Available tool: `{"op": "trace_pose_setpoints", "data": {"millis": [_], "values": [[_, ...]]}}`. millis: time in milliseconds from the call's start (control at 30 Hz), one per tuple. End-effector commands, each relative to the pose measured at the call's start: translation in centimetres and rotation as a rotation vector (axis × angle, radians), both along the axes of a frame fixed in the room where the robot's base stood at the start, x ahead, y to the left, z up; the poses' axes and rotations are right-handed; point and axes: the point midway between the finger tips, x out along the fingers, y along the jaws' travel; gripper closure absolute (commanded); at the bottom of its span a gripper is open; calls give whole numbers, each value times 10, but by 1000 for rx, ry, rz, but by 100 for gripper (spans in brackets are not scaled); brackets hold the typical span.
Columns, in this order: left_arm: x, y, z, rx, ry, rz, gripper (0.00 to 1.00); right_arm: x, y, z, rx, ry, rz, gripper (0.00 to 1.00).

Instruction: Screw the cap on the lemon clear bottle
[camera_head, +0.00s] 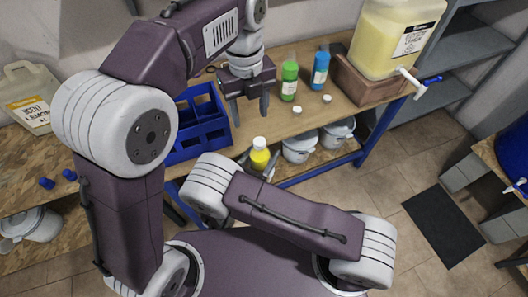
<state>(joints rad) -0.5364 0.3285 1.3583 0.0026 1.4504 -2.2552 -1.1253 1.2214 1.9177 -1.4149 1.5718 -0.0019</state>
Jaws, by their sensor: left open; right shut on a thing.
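A small yellow bottle (260,157) with a white top (259,143) stands upright in front of the bench. I take it for the lemon clear bottle, though its label is unreadable. The white top looks like a cap on its neck; I cannot tell how tight it is. My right gripper (259,164) is shut around the bottle's body, partly hidden by my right arm. My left gripper (249,112) points down with its fingers apart and empty, above and slightly left of the yellow bottle in the picture.
A green bottle (289,82) and a blue bottle (320,72) stand on the bench, with white caps (297,109) (327,98) near them. A blue crate (203,137) is left of my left gripper. A large yellow jug (392,38) with a tap stands right. White buckets (300,149) sit below.

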Motion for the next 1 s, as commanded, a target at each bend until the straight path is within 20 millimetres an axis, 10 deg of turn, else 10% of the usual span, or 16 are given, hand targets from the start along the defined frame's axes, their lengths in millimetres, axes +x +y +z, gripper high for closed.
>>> {"op": "trace_pose_setpoints", "data": {"millis": [267, 600, 1000], "values": [[-6, 83, -75, -38, -13, 1111, 45, 0, 0, 1, 0, -2, 0, 100], [-69, 167, -152, -114, -7, 2399, 45, 0, 0, 1, 0, -2, 0, 100], [-99, 185, -172, -153, 4, 2817, 45, 0, 0, 1, 0, -2, 0, 100]]}}
